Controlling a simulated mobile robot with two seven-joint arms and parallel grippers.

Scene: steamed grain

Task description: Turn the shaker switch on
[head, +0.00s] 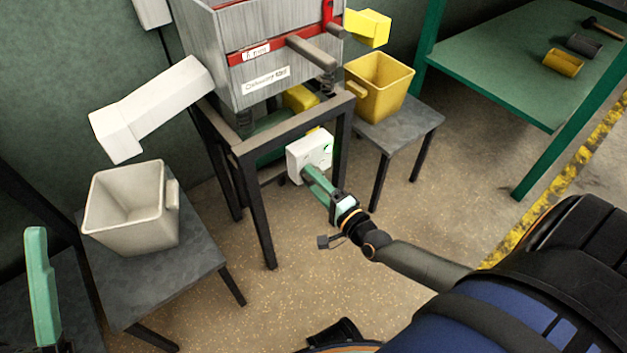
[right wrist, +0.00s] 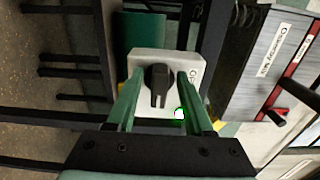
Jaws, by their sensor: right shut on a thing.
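The shaker switch is a white box (head: 309,153) on the front of the shaker's dark frame in the head view. In the right wrist view the box (right wrist: 190,66) carries a black rotary knob (right wrist: 157,86), and a bright green light (right wrist: 180,113) shows beside it. My right gripper (head: 309,178) reaches the box from the front right. Its green fingers, also in the right wrist view (right wrist: 158,92), lie on both sides of the knob and are shut on it. A green finger of my left gripper (head: 40,285) shows at the lower left, away from the switch.
The grey shaker box (head: 215,55) with red-edged trays stands above the switch. A cream bin (head: 130,225) stands on a left stool, and a yellow bin (head: 378,95) on a right stool. A green table (head: 500,75) is at the upper right. Open floor lies in front.

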